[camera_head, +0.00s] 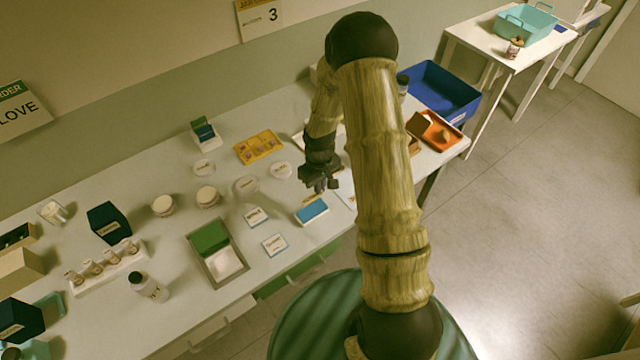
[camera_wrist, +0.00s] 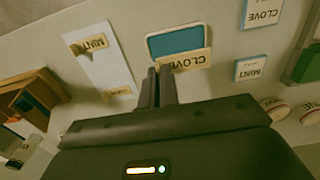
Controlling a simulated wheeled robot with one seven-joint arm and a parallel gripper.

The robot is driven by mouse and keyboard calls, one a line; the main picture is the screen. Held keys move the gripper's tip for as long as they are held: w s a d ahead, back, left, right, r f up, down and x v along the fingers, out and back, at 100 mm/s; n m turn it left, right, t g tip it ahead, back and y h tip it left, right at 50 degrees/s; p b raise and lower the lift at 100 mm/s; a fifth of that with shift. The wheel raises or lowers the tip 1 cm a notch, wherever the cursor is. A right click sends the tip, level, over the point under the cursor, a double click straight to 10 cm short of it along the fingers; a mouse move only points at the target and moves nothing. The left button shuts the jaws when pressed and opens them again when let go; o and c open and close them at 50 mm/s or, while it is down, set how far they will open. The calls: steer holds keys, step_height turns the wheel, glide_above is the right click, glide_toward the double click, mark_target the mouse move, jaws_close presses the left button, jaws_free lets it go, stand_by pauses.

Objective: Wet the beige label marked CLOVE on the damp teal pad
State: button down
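The teal pad (camera_wrist: 176,39), a blue-teal rectangle in a pale tray, lies flat on the table and also shows in the head view (camera_head: 311,211). The beige label marked CLOVE (camera_wrist: 188,60) appears upside down in the wrist view, overlapping the pad's near edge; whether it presses on the pad or hovers just above is unclear. My gripper (camera_wrist: 160,70) has its fingers close together at the label's left end, seemingly pinching it.
A white sheet (camera_wrist: 108,64) beside the pad bears a beige MINT label (camera_wrist: 90,44). Two white cards, CLOVE (camera_wrist: 262,13) and MINT (camera_wrist: 250,68), lie on the pad's other side. Round jars (camera_head: 208,195), a green-and-white tray (camera_head: 213,277) and a bottle rack (camera_head: 106,268) stand leftward.

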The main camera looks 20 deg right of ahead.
mark_target(320, 205)
step_height(320, 205, down, 2)
steer(key=shift+w+f+b, duration=0.1)
steer(key=shift+f+b, duration=0.1)
steer(key=shift+b, duration=0.55)
steer(key=shift+f+b, duration=1.45)
steer(key=shift+f, duration=0.5)
steer(key=shift+f, duration=0.35)
steer(key=shift+r, duration=0.1)
stand_by(0.3)
steer(key=shift+r+p, duration=2.35)
steer(key=shift+r, duration=1.15)
steer(key=shift+d+f, duration=0.1)
steer(key=shift+f, duration=0.05)
